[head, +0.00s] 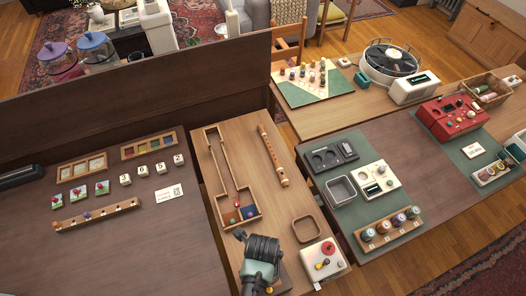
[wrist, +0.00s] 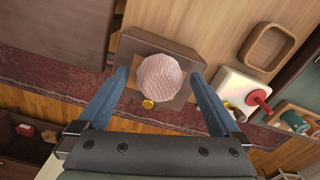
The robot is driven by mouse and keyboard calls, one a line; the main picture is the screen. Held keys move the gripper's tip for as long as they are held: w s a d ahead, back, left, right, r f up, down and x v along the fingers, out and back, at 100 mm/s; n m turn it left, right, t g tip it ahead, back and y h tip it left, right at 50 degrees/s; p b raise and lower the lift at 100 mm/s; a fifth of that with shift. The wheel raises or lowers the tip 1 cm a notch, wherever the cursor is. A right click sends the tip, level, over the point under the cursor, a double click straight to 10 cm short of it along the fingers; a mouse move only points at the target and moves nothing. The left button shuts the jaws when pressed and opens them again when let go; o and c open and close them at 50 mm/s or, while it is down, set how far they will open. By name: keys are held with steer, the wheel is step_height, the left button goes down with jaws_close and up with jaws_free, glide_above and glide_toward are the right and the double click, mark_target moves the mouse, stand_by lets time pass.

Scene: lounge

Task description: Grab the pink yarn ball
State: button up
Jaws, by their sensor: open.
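The pink yarn ball (wrist: 164,80) shows in the wrist view, pale pink with a ridged surface. It lies over a brown, square-edged block or stand (wrist: 130,50). My gripper (wrist: 158,72) is open, with one blue finger to the left of the ball and one to the right. Gaps show between the ball and both fingers, and I cannot tell how far below the fingertips it lies. In the head view my arm hides the ball at the near end of the light wooden table (head: 250,160).
A small gold disc (wrist: 148,104) is beside the ball. A white box with a red knob (head: 323,260) and an empty wooden tray (head: 307,229) stand close on the right. A wooden marble track (head: 238,222) lies behind my arm. A tall dark partition (head: 150,95) runs along the back.

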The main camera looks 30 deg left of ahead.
steer(key=shift+f, duration=0.75)
steer(key=c, duration=1.4)
